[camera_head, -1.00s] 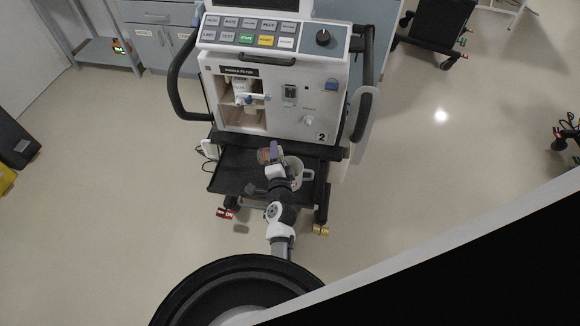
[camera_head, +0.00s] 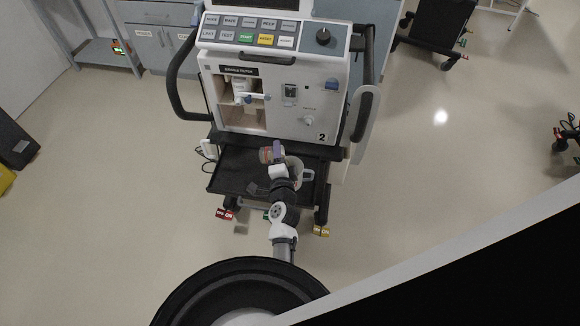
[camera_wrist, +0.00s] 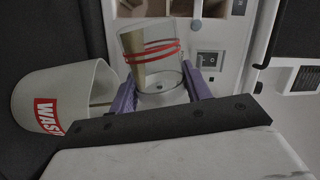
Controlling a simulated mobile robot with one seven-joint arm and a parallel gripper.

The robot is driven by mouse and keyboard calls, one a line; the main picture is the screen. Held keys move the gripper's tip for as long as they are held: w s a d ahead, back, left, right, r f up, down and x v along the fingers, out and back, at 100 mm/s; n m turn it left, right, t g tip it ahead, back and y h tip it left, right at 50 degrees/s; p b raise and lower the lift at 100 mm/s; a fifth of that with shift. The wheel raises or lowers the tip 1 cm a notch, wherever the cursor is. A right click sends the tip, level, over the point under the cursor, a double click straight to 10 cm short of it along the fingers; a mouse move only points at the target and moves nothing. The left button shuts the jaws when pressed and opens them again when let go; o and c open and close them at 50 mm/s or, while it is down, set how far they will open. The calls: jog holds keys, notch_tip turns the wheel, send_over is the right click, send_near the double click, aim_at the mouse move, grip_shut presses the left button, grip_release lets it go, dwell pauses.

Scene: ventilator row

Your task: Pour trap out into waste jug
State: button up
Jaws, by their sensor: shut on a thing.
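The trap (camera_wrist: 150,62) is a clear cup with red bands, in the upper middle of the wrist view. My gripper (camera_wrist: 160,90) is shut on it, with one purple finger on each side. In the head view my gripper (camera_head: 272,153) holds the trap above the cart's lower shelf, in front of the ventilator. The waste jug (camera_wrist: 88,78) is pale with a red label, left of the trap in the wrist view. In the head view the jug (camera_head: 297,172) stands on the shelf, partly hidden behind my wrist. I cannot tell how far the trap is tilted or what it contains.
The ventilator (camera_head: 308,84), marked 2, stands over the black shelf (camera_head: 232,172), with an open compartment (camera_head: 243,112) in its front. Side handles (camera_head: 180,80) stick out from it.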

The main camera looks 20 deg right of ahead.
jog(key=shift+s+d+m+b, duration=0.15)
jog(key=shift+d+m+b, duration=0.1)
jog(key=shift+m+b, duration=0.05)
dwell(0.5)
jog(key=shift+s+d+r+m+t+b, duration=0.15)
jog(key=shift+m+b, duration=0.2)
jog(key=shift+m, duration=0.2)
jog(key=shift+w+d+m+t+b, duration=0.15)
jog(key=shift+m+b, duration=0.2)
jog(key=shift+m, duration=0.2)
dwell(1.8)
jog(key=shift+a+r+p, duration=0.1)
jog(key=shift+r+p, duration=0.1)
jog(key=shift+p, duration=0.15)
jog(key=n+p, duration=0.2)
jog(key=a+n+p, duration=0.1)
jog(key=shift+w+a+r, duration=0.1)
jog(key=shift+w+r, duration=0.15)
jog(key=shift+r, duration=0.05)
jog(key=n+p, duration=0.1)
jog(key=a+f+n+g, duration=0.1)
jog(key=shift+w+f+n+p, duration=0.15)
jog(key=shift+f+n+p, duration=0.1)
jog(key=shift+n+p, duration=0.15)
jog(key=shift+f, duration=0.15)
jog(key=shift+n, duration=0.3)
jog(key=shift+f, duration=0.1)
